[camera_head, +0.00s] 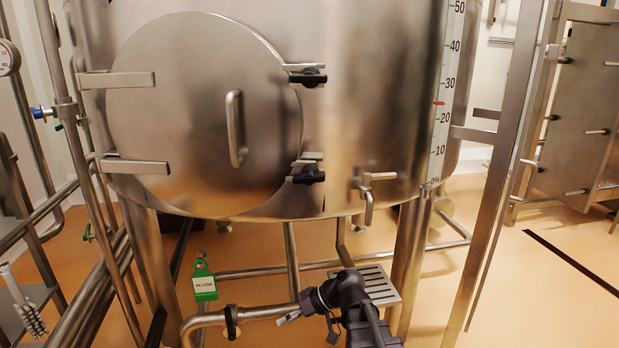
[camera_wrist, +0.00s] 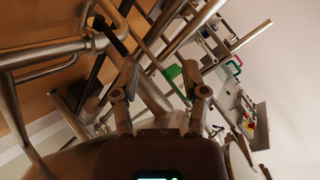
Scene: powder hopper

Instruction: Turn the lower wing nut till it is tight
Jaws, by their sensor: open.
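The steel tank (camera_head: 375,100) carries a round door (camera_head: 180,110) with a bar handle (camera_head: 236,128), and the door looks closed. The lower wing nut (camera_head: 308,174) is black and sits at the door's lower right edge on a metal clamp. The upper wing nut (camera_head: 309,77) is a similar black knob above it. How tight either one is cannot be told. My gripper (camera_head: 309,327) is below the tank, well under the lower wing nut and apart from it. In the wrist view my gripper (camera_wrist: 160,80) is open and empty; neither wing nut can be made out there.
Pipes (camera_head: 255,313) run below the tank, with a green tag (camera_head: 204,282) on them. A steel post (camera_head: 505,150) stands right of the tank, beside a level scale (camera_head: 443,100). Open floor (camera_head: 545,290) lies at right.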

